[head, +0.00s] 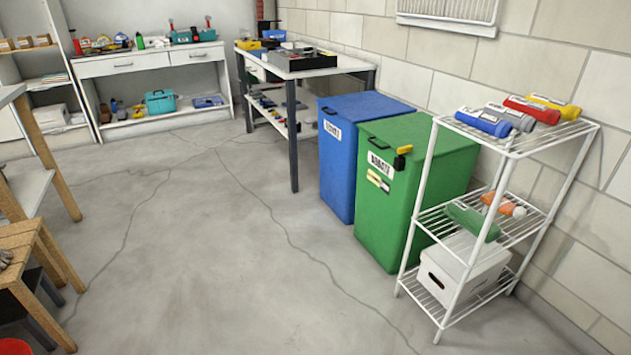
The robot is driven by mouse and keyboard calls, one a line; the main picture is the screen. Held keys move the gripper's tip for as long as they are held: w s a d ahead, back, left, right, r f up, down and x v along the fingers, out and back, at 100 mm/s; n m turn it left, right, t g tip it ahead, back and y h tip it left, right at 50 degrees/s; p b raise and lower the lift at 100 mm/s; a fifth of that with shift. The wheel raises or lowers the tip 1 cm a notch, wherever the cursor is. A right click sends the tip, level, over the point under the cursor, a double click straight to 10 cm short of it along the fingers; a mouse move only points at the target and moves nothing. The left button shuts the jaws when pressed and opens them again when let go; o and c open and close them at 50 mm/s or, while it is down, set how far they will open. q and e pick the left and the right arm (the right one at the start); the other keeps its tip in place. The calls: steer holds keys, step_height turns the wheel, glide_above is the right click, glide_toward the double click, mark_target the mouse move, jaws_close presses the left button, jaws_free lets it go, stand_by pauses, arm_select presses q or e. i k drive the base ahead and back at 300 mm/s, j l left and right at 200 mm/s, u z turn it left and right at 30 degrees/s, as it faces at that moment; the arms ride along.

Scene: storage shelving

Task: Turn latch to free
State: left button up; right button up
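A green bin (428,175) with a closed lid stands right of centre against the wall. A small yellow and black latch-like part (402,157) sits at the upper front edge of the green bin, beside a white label (380,165). It is too small to tell which way it is turned. A blue bin (345,165) with a closed lid stands directly left of the green one; a dark part (330,111) shows on its upper front. Neither of my grippers is in the picture.
A workbench (310,65) is behind the bins. Wooden tables (35,270) are at left. The middle floor (210,230) is clear.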

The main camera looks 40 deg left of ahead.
mark_target(401, 150)
steer(key=u, duration=0.9)
steer(key=i+l+z, duration=0.25)
